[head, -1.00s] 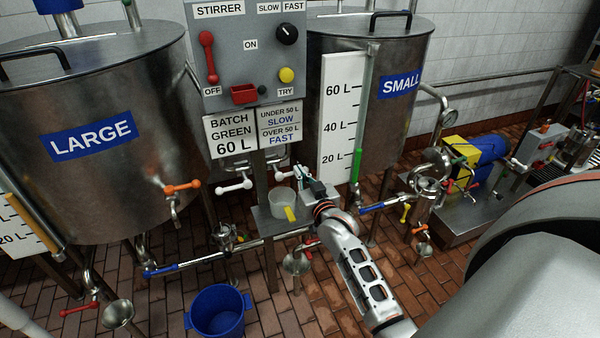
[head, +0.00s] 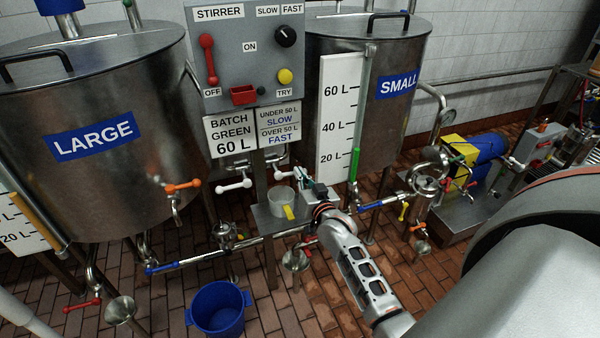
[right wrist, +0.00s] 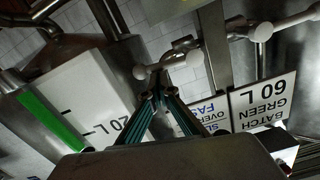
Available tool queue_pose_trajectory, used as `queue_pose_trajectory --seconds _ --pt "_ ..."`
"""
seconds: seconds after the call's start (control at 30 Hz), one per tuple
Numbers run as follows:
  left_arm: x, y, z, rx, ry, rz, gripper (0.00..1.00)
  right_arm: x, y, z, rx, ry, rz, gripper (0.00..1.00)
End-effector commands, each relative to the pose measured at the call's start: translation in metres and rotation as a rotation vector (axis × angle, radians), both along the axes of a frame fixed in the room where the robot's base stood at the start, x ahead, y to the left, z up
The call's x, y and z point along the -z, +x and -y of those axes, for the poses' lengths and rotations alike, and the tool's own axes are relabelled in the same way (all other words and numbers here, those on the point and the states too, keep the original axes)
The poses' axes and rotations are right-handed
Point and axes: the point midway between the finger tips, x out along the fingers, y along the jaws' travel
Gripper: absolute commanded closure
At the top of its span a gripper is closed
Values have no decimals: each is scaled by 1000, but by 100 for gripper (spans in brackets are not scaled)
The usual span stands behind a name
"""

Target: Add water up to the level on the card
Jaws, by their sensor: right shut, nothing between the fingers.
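The card (head: 230,136) reads BATCH GREEN 60 L; it also shows in the right wrist view (right wrist: 263,102), upside down. The SMALL tank (head: 395,105) has a gauge board (head: 337,120) with 20, 40 and 60 L marks. A green column (head: 354,165) in its tube has its top near the 20 L mark. White-handled valves (head: 233,184) sit below the panel; one white handle (right wrist: 165,66) lies just past my fingertips in the right wrist view, contact unclear. My right gripper (right wrist: 158,93) is shut and empty. My left gripper is out of view.
The LARGE tank (head: 95,150) stands left, with an orange-handled valve (head: 183,186). A pale cup (head: 282,202) stands on a small shelf close to my right gripper. A blue bucket (head: 218,310) and steel funnels (head: 121,309) are low down. The stirrer panel (head: 245,55) hangs above.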

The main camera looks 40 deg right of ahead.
Motion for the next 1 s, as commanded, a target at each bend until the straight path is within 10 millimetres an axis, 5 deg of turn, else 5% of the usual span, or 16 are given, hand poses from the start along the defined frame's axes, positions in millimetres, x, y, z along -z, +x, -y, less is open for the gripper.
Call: queue_pose_trajectory --seconds 0.3,1.0 --pt "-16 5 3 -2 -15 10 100 14 0 1 -1 240 55 100" --pt "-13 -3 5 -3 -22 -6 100 40 1 -6 -1 619 143 100"
